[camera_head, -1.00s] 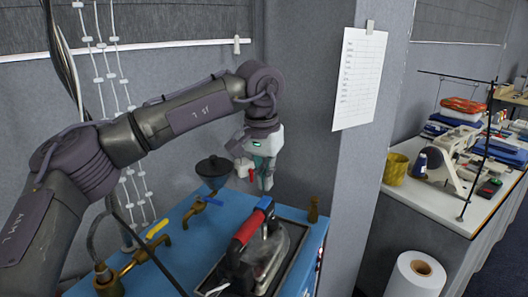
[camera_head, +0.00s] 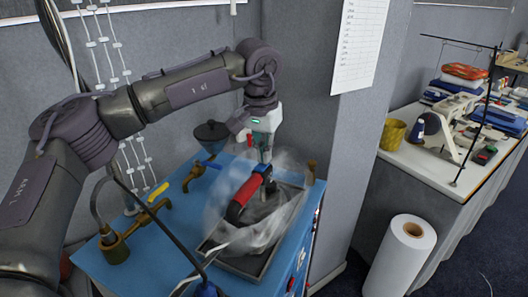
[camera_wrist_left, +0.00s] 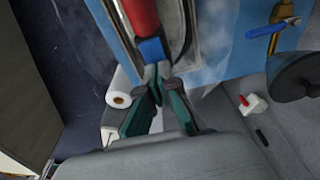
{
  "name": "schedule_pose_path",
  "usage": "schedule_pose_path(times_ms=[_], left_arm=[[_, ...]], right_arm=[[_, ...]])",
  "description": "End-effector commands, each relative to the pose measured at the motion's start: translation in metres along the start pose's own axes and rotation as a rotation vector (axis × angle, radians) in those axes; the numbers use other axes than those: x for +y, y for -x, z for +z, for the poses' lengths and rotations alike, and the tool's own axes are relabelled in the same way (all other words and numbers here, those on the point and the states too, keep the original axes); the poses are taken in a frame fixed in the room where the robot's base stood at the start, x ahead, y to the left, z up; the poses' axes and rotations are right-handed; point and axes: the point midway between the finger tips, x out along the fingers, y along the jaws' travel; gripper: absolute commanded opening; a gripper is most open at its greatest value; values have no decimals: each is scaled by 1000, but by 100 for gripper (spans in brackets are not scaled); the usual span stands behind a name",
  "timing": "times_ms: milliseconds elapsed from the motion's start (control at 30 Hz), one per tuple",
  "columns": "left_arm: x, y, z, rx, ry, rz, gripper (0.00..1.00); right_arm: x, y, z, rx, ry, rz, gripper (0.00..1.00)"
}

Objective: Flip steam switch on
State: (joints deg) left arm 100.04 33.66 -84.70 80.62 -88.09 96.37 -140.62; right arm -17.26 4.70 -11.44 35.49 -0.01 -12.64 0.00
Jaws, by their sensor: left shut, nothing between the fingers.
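An iron with a red handle (camera_head: 243,197) and a blue end piece (camera_head: 263,170) rests in a dark tray (camera_head: 246,264) on a blue cabinet. My left gripper (camera_head: 265,158) points down, shut and empty, right by the blue end piece. In the left wrist view the fingertips (camera_wrist_left: 157,82) are close below the blue piece (camera_wrist_left: 152,50); I cannot tell if they touch. A white box with a red toggle (camera_wrist_left: 252,103) shows by the wall there. Its red part (camera_head: 249,139) shows beside my gripper in the head view. Whitish haze surrounds the iron. My right gripper is not in view.
Brass valves with a yellow lever (camera_head: 158,192) and blue lever (camera_head: 211,164) stand left of the iron, with a dark funnel (camera_head: 211,132) behind. A white roll (camera_head: 408,250) stands on the floor to the right. A table with sewing gear (camera_head: 425,165) lies beyond.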

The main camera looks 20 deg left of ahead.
Motion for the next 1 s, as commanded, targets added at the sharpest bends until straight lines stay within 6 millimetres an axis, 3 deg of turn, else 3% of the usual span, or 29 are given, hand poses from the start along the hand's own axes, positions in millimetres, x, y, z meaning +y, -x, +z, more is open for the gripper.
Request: schedule_pose_path(times_ms=[367,733,867,1000], left_arm=[[0,1,16,-13,-4,-2,0],[0,6,16,-7,-1,-1,0],[1,18,14,-3,-1,1,0],[0,46,14,-2,-1,0,0]], right_arm=[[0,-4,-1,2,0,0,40],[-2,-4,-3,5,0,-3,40],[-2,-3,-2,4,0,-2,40],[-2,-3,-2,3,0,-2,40]])
